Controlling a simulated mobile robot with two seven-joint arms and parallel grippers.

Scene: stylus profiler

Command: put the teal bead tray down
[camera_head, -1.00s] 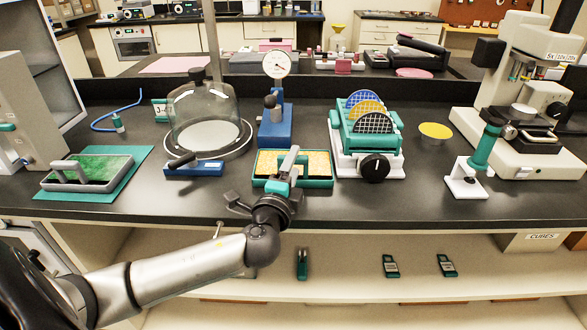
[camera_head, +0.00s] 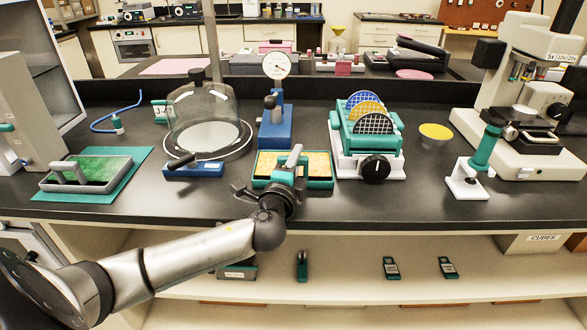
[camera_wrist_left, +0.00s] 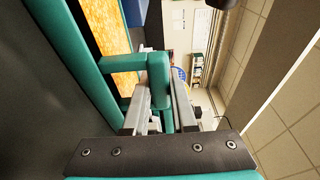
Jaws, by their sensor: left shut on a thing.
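The teal bead tray (camera_head: 322,184) has a teal rim and a bed of orange-yellow beads. It is at the front of the dark bench, near the middle, and looks level. Whether its underside touches the bench cannot be told. My left gripper (camera_head: 287,178) reaches it from the front edge and is shut on its handle. In the left wrist view the fingers (camera_wrist_left: 152,105) close around the teal handle bar (camera_wrist_left: 122,62), with the orange beads (camera_wrist_left: 105,28) beyond. The fingers hide part of the handle. My right gripper is not in view.
A grey tray with green filling (camera_head: 112,183) lies on a teal mat at left. A glass dome (camera_head: 200,115), a blue dial gauge stand (camera_head: 274,125), a wafer rack (camera_head: 370,140) and a teal-posted stand (camera_head: 483,160) surround the tray. The bench front is clear beside it.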

